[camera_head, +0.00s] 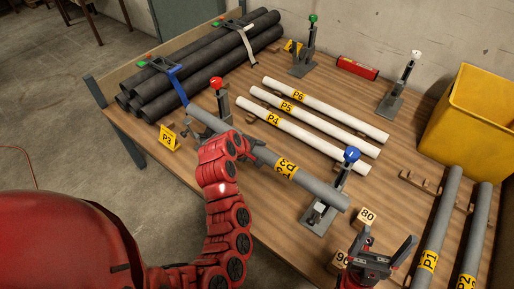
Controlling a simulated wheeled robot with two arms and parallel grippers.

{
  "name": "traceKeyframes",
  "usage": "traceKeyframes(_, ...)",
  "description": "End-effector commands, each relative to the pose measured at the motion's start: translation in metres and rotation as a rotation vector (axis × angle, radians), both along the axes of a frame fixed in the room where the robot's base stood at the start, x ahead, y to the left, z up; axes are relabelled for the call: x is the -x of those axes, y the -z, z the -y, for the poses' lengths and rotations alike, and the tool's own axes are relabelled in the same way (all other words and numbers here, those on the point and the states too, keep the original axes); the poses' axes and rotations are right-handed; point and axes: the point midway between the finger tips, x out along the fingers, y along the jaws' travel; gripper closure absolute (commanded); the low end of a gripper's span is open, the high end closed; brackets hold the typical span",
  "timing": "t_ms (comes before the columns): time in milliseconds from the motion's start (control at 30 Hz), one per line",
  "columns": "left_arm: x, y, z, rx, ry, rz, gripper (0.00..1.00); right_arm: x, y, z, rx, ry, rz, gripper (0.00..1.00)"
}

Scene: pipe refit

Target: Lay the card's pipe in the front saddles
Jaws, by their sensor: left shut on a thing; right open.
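The yellow card (169,138) stands at the table's left front and reads P3. A grey pipe (318,187) with a yellow label, seen upside down and seeming to read P3, runs diagonally across the front. My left gripper (246,147) is shut on this pipe near its middle; the fingers are mostly hidden by the arm. The pipe's ends are near the red-handled clamp stand (216,99) and the blue-handled clamp stand (318,219). I cannot tell whether it touches the saddles there. My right gripper (384,246) is open and empty at the front right.
White pipes P4, P5 and P6 (330,113) lie behind. Grey pipes P1 (439,225) and P2 (476,230) lie right. Cubes 80 (366,216) and 90 (339,260) sit by my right gripper. Strapped black pipes (200,66), a yellow bin (468,120) and a red cylinder (357,68) stand further back.

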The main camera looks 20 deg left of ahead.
Motion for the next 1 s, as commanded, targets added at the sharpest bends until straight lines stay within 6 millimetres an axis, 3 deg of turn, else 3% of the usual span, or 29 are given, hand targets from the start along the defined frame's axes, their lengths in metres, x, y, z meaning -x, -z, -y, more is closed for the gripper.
traceKeyframes(600,-0.001,0.066,-0.001,0.001,-0.001,0.003,1.00,0.000,0.039,0.000,0.000,0.000,0.000,0.11)
traceKeyframes(1000,-0.001,0.072,0.000,0.000,-0.001,0.003,1.00,0.000,0.041,0.000,0.000,0.000,0.000,0.11)
